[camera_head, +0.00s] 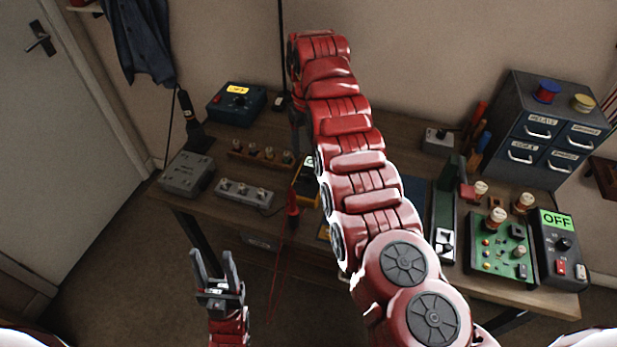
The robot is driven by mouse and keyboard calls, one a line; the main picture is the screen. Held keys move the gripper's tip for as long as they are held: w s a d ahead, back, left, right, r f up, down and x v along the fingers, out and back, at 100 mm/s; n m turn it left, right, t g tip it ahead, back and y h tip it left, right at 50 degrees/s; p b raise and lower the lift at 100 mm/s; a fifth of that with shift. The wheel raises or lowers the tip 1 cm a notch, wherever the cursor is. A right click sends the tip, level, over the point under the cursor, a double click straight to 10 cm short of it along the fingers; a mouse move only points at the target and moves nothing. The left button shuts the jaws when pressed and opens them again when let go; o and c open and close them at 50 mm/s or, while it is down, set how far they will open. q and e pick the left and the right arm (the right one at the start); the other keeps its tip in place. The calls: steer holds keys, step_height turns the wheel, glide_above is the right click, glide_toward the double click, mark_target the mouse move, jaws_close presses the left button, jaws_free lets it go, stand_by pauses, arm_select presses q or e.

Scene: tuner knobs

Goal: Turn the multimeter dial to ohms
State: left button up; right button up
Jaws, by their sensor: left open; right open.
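A yellow-edged dark device that looks like the multimeter (304,188) lies on the workbench, mostly covered by my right arm. A pale strip of its display shows at its top; its dial and markings are hidden or too small to read. A red probe (292,206) with a red wire is beside it. My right gripper (299,130) is mostly hidden behind its own arm; a dark part shows above the multimeter, and contact cannot be told. My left gripper (212,263) is open and empty, in front of the bench and well away from the multimeter.
The workbench (225,148) holds a blue box (236,103), a grey box (187,174) and a row of knobs (244,193) on the left. A green circuit board (500,250), a unit reading OFF (560,250) and a drawer cabinet (545,125) stand on the right.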

mark_target(308, 173)
step_height(308, 173, down, 7)
steer(key=shift+s+d+f+p, duration=0.1)
steer(key=shift+s+d+p, duration=0.05)
steer(key=shift+p, duration=0.7)
steer(key=shift+w+f+b, duration=0.2)
steer(key=shift+f, duration=0.5)
steer(key=shift+w+f+b, duration=0.15)
steer(key=shift+f+b, duration=0.05)
steer(key=shift+f, duration=0.5)
steer(key=shift+r, duration=0.1)
jaws_close()
